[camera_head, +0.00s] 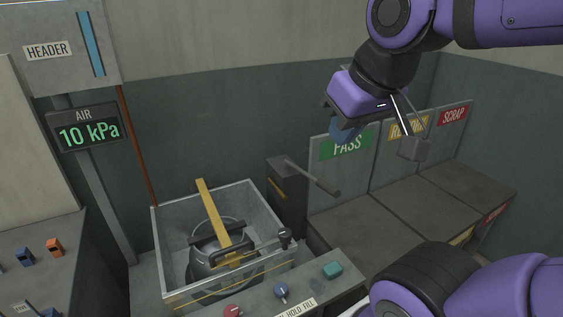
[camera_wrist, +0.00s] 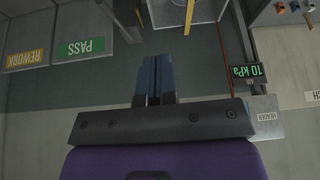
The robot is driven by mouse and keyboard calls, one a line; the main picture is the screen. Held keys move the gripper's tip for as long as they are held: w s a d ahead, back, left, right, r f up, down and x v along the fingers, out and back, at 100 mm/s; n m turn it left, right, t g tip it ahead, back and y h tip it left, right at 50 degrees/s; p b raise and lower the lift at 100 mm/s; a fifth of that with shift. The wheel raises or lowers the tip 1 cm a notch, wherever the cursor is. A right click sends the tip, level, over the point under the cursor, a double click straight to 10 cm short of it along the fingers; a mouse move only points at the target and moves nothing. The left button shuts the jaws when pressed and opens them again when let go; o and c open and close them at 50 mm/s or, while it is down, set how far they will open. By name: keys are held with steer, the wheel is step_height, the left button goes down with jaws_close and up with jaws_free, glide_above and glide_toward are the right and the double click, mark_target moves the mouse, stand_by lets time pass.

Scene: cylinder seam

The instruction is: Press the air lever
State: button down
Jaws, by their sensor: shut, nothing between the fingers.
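A grey bar lever (camera_head: 312,177) sticks out from a dark post (camera_head: 287,190) between the open tank and the PASS bay. I take it for the air lever, though no label shows on it. The AIR display (camera_head: 88,130) reads 10 kPa.
A grey open tank (camera_head: 170,237) holds a metal cylinder (camera_head: 204,262) under a yellow bar (camera_head: 215,218). A front panel has red, blue (camera_head: 281,291) and green (camera_head: 332,270) controls. Bays marked PASS (camera_head: 346,146), REWORK and SCRAP (camera_head: 453,116) are at the right.

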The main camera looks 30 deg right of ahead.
steer(key=w+d+n+g+h, duration=0.1)
steer(key=w+d+n+g, duration=0.15)
steer(key=w+n, duration=0.45)
steer(key=n+g+h, duration=0.1)
steer(key=n+g, duration=0.4)
steer(key=n, duration=0.6)
glide_above(326, 184)
steer(key=w+a, duration=0.3)
step_height(326, 184, down, 17)
steer(key=shift+r, duration=0.1)
steer(key=x, duration=1.4)
steer(key=shift+d, duration=0.15)
steer(key=shift+w, duration=0.1)
